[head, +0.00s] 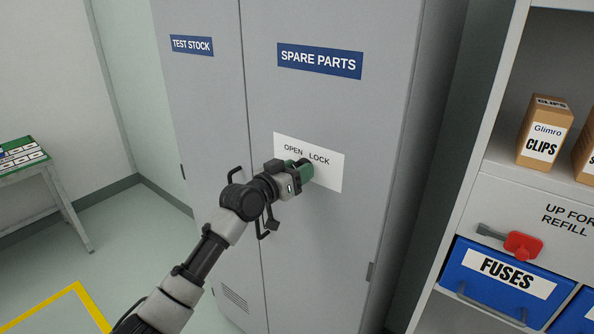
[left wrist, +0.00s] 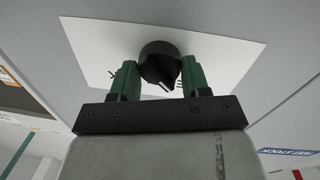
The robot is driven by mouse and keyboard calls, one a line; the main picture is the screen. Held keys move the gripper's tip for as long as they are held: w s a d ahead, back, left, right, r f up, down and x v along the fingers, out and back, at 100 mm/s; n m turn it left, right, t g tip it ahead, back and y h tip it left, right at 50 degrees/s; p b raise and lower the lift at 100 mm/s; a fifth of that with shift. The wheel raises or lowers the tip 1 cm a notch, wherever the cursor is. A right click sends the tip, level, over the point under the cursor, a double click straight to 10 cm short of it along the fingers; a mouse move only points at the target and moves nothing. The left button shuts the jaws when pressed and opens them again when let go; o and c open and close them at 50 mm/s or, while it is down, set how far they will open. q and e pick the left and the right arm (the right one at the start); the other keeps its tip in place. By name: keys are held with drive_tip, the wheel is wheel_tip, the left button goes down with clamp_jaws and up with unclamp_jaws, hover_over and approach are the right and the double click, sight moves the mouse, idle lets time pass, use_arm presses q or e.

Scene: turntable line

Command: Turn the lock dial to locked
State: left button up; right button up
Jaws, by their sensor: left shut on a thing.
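The grey cabinet door (head: 310,230) carries a white plate (head: 328,177) marked OPEN on the left and LOCK on the right. My left gripper (head: 303,170) is at the plate, just below these words, and hides the dial in the head view. In the left wrist view, the round black dial (left wrist: 157,58) sits between the two green fingers of my left gripper (left wrist: 158,76), which are shut on it. A light pointer mark shows on the dial's near edge. I cannot tell which word it points to. My right gripper is not in view.
Black door handles (head: 264,222) stand out beside my left arm. A shelf unit at the right holds a clips box (head: 545,133), a red-ended part (head: 522,245) and a blue fuses bin (head: 500,282). A small table (head: 40,180) stands at the far left.

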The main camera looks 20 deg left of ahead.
use_arm(q)
drive_tip(key=m+b, duration=0.1)
drive_tip(key=m, duration=0.2)
drive_tip(key=m+b, duration=0.1)
drive_tip(key=m, duration=0.3)
drive_tip(key=shift+d+r+g+y, duration=0.1)
drive_tip(key=shift+g+y, duration=0.2)
drive_tip(key=m+y+p, duration=0.1)
drive_tip(key=m+p, duration=0.2)
drive_tip(key=m, duration=0.6)
drive_tip(key=shift+s+d+m, duration=0.1)
drive_tip(key=shift+d+m, duration=0.05)
drive_tip(key=shift+m, duration=0.25)
idle(0.5)
